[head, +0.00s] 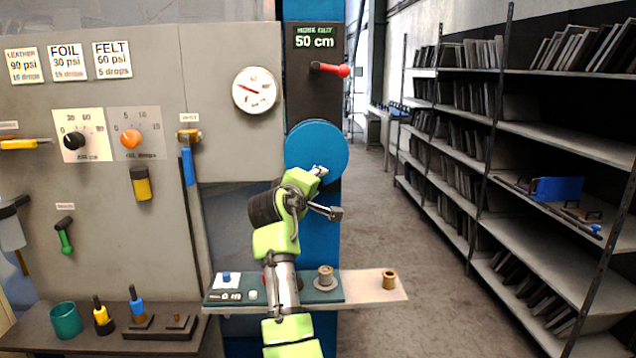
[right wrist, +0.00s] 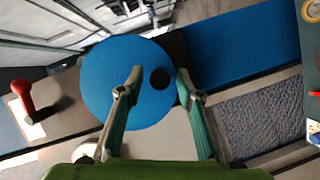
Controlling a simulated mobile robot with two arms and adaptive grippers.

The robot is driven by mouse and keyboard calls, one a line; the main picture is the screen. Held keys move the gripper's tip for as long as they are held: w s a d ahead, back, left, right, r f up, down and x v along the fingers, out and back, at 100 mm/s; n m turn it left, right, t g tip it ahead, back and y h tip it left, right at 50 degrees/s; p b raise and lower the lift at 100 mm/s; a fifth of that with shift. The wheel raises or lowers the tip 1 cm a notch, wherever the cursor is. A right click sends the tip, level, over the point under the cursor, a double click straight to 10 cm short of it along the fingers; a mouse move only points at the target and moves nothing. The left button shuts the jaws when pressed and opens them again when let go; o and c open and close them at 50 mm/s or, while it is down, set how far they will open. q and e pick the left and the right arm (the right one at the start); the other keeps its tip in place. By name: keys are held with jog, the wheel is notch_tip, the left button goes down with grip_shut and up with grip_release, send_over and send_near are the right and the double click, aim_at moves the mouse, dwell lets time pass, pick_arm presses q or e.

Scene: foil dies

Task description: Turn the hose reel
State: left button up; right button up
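The hose reel is a blue disc (head: 317,143) on the blue post in the head view. In the right wrist view the blue disc (right wrist: 120,85) carries a dark round spot (right wrist: 160,78) near its edge; I cannot tell if it is a knob or a hole. My right gripper (head: 329,192) is at the lower part of the disc and covers some of it in the head view. In the right wrist view this gripper (right wrist: 159,76) is open, its fingertips on either side of the dark spot. Contact cannot be told. My left gripper is not in view.
A red-handled lever (head: 330,69) sits above the reel under a "50 cm" display (head: 314,37). A gauge (head: 255,90) is on the panel at left. A shelf (head: 360,285) with small spools is below. Open floor (head: 395,230) lies right, before book racks.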

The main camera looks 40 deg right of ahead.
jog(key=v, duration=0.9)
jog(key=shift+s+a, duration=0.2)
jog(key=shift+a, duration=0.05)
